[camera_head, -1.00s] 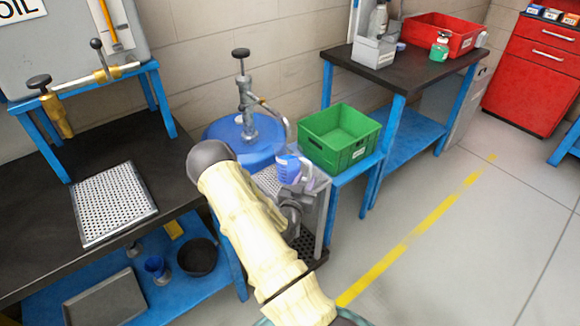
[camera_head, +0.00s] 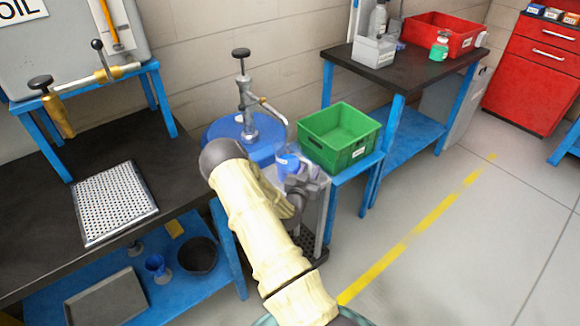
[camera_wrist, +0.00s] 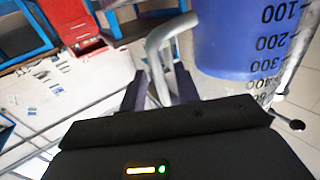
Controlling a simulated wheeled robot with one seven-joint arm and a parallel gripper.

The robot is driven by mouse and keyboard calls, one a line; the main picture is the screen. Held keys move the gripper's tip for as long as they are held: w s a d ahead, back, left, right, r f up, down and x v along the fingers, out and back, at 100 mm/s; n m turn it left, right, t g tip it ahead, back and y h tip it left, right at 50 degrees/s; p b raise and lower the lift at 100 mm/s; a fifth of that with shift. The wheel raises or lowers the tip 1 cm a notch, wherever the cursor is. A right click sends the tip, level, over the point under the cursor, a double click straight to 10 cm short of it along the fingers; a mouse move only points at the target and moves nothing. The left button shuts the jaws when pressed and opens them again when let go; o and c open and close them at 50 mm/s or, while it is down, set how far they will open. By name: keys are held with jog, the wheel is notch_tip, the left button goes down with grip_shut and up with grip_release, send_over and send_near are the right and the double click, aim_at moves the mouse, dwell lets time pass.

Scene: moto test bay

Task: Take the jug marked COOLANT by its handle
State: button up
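A blue jug (camera_head: 287,163) stands at the pump station beside the blue drum, partly hidden by my arm and gripper. In the wrist view, the jug (camera_wrist: 238,45) fills the upper right, with printed volume marks. No COOLANT label is readable. Its grey handle (camera_wrist: 158,48) bends down between the two fingers of my gripper (camera_wrist: 160,92). The gripper is around the handle, and a narrow gap seems to show beside it, so the fingers look open. In the head view, my gripper (camera_head: 306,178) is right against the jug's right side; its fingertips are hard to make out.
The blue drum (camera_head: 222,131) with a hand pump (camera_head: 248,105) stands behind the jug. A green crate (camera_head: 340,137) is close on the right. A dark bench (camera_head: 40,165) with a perforated tray (camera_head: 113,203) is on the left. The floor (camera_head: 450,260) at right is clear.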

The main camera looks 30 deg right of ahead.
aim_at(310, 163)
jog(key=shift+c, duration=0.2)
grip_shut()
jog(key=shift+w+r, duration=0.1)
jog(key=shift+r, duration=0.1)
jog(key=shift+r, duration=1.65)
jog(key=b+v, duration=0.1)
jog(key=v, duration=1.7)
jog(key=shift+b, duration=0.35)
